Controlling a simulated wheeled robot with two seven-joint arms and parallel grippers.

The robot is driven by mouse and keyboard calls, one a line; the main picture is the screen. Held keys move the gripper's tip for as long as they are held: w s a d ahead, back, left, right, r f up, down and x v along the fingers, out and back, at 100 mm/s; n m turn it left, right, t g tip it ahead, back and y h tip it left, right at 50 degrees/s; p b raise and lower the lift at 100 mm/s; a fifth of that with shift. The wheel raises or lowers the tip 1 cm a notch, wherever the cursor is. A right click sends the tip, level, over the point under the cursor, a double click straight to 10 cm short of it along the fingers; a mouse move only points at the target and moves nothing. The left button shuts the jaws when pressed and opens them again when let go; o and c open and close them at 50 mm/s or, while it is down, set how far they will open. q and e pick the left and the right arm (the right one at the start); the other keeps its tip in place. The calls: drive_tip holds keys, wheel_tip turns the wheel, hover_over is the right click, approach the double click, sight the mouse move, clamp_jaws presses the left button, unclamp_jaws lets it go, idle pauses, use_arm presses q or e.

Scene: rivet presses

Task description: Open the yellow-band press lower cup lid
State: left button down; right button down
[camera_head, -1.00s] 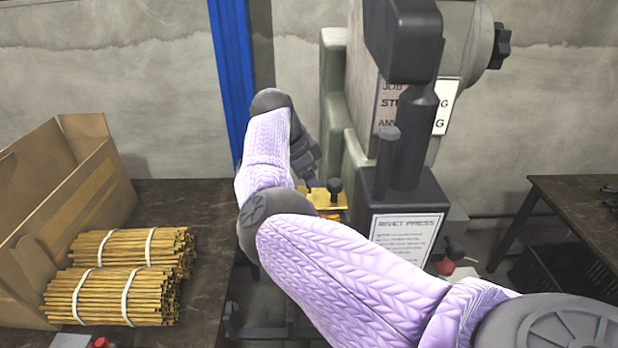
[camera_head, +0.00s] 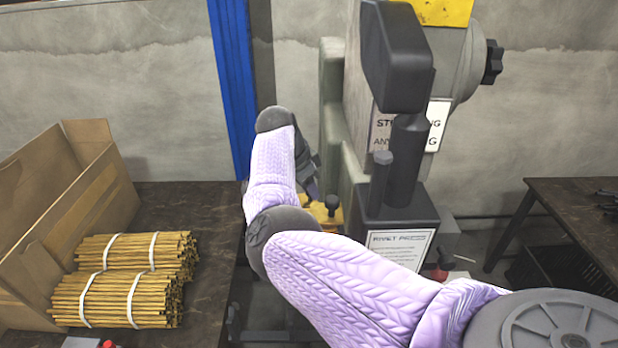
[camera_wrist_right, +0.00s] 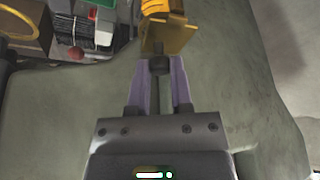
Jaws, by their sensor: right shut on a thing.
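The rivet press (camera_head: 400,215) has a yellow band (camera_head: 445,10) at its top edge in the head view. Its yellow lower cup part (camera_head: 318,213) shows low beside the press body, partly hidden by my right arm. In the wrist view the gold lid (camera_wrist_right: 172,36) appears tilted, with the rounded yellow cup part (camera_wrist_right: 155,7) beyond it. My right gripper (camera_wrist_right: 159,78) is shut on the dark knob (camera_wrist_right: 158,65) of the lid, its purple fingers on either side. In the head view the right gripper (camera_head: 312,188) is mostly hidden behind its wrist. My left gripper is out of view.
A dark table (camera_head: 205,215) at left holds a cardboard box (camera_head: 75,185) and tied bundles of yellow sticks (camera_head: 120,298). A blue post (camera_head: 232,85) stands behind my right wrist. Another table (camera_head: 570,205) stands at right. The press body closely borders the gripper's right side.

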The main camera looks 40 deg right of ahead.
drive_tip(key=n+p, duration=0.2)
drive_tip(key=n+t+p, duration=0.1)
drive_tip(key=shift+w+d+r+p, duration=0.25)
drive_tip(key=shift+w+d+p, duration=0.05)
drive_tip(key=shift+w+f+n+t+p, duration=0.1)
drive_tip(key=shift+w+n+t+p, duration=0.25)
drive_tip(key=shift+n+p, duration=0.45)
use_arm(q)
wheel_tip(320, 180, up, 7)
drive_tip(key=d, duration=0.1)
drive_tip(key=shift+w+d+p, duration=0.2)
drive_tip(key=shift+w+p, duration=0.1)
use_arm(e)
drive_tip(key=shift+d+n, duration=0.1)
drive_tip(key=shift+n, duration=0.3)
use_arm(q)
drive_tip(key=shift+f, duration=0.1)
use_arm(e)
drive_tip(key=shift+f+t, duration=0.1)
drive_tip(key=shift+t, duration=0.15)
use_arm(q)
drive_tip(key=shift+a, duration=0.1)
use_arm(e)
drive_tip(key=c, duration=0.5)
unclamp_jaws()
